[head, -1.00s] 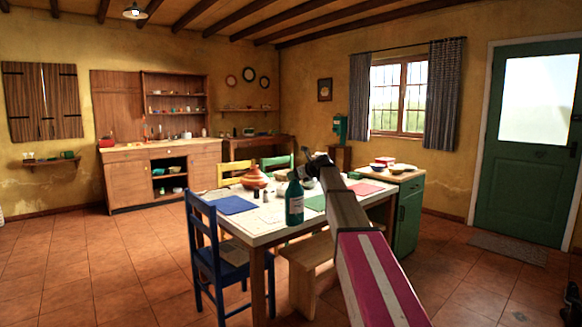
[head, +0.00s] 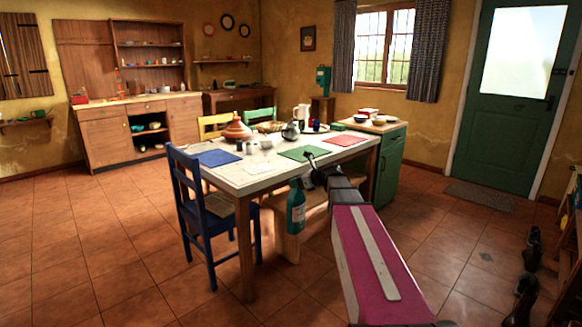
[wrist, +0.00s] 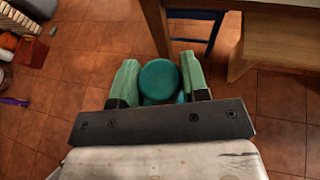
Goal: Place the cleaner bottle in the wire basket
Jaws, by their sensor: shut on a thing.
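The cleaner bottle (head: 296,208) is teal with a pale label and hangs upright in front of the table's near edge, below the tabletop level. My gripper (head: 305,181) is at its top, at the end of my outstretched arm. In the wrist view the bottle's round teal top (wrist: 160,80) sits between the two green fingers of my gripper (wrist: 159,64), which are shut on it. I cannot make out a wire basket for certain in either view.
The dining table (head: 250,185) stands close behind the bottle, with a blue chair (head: 205,240) at left and a wooden bench (head: 284,240) under its edge. Dark boots (head: 527,265) stand at right. Several items (wrist: 30,50) lie at the wrist view's upper left. Tiled floor is open in front.

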